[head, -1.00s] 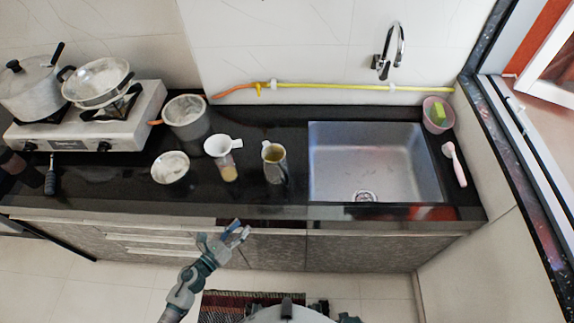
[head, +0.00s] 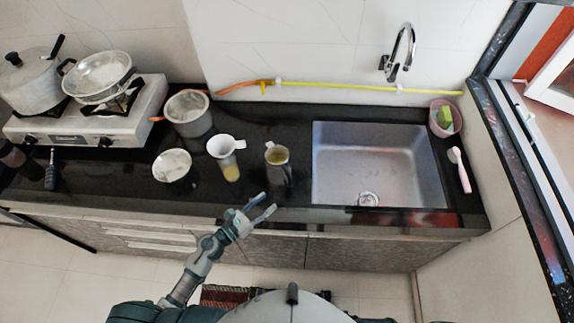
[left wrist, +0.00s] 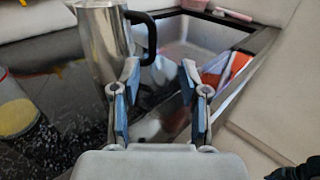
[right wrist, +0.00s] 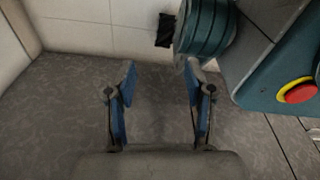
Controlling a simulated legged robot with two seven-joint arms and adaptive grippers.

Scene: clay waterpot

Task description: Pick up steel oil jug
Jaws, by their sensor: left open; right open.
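The steel oil jug (head: 277,165) stands upright on the black counter, just left of the sink. My left gripper (head: 264,207) is open and empty at the counter's front edge, in front of the jug. In the left wrist view the jug (left wrist: 102,42) stands beyond the left finger, with its black handle (left wrist: 151,38) pointing right toward the space ahead of the open fingers (left wrist: 160,75). The fingers appear apart from the handle. My right gripper (right wrist: 160,80) is open and empty over grey floor in the right wrist view; the head view does not show it.
A stove (head: 90,128) is far left. The counter's front edge lies near my left gripper.

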